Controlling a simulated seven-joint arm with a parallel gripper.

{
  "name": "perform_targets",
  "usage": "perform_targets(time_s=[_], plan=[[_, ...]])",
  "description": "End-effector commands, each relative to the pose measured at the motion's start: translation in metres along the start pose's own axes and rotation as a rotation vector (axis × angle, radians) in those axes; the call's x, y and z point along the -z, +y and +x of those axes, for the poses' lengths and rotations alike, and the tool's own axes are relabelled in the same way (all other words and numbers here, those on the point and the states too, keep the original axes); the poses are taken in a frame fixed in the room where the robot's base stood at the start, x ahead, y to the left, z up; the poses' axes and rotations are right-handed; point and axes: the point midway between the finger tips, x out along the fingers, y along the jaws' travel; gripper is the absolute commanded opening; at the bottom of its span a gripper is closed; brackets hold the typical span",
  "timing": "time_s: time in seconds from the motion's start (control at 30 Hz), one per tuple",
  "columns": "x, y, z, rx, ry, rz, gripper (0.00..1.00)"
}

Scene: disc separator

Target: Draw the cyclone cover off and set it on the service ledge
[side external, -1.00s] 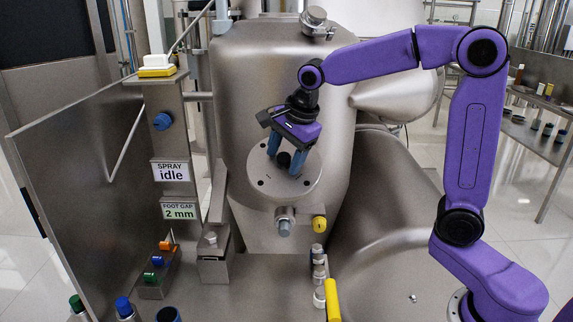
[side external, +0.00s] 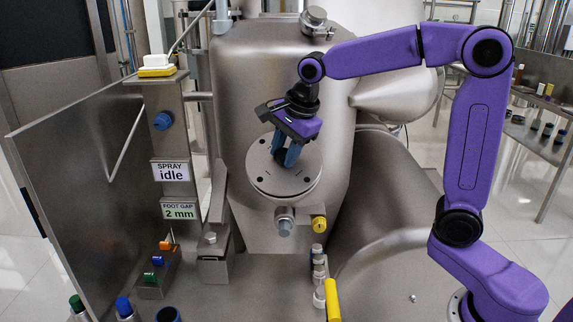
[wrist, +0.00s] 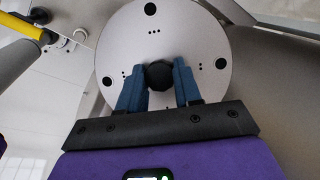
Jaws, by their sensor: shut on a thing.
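The cyclone cover (side external: 262,180) is a round grey metal disc with dark holes near its rim and a black knob at its centre. It is at the front of the large steel vessel (side external: 240,90); I cannot tell whether it touches the vessel. My gripper (side external: 288,158) is shut on the cover's knob, with a blue finger on each side of it. In the wrist view the cover (wrist: 130,35) faces me, and the gripper's fingers (wrist: 158,82) flank the black knob (wrist: 159,75). The service ledge cannot be told for certain.
Below the cover are a grey-tipped fitting (side external: 285,222) and a yellow knob (side external: 319,223). A steel panel (side external: 85,170) and a post with "SPRAY idle" and "FOOT GAP 2 mm" labels (side external: 180,210) stand left. A yellow handle (side external: 332,300) stands at the front.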

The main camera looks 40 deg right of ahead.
Motion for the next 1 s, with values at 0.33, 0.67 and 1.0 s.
perform_targets(time_s=[0.33, 0.67, 1.0], plan=[[-0.011, -0.001, -0.028, 0.005, -0.001, -0.001, 0.00], [-0.016, -0.001, -0.040, 0.004, 0.000, 0.001, 0.00], [-0.016, -0.001, -0.040, 0.004, -0.001, 0.001, 0.00]])
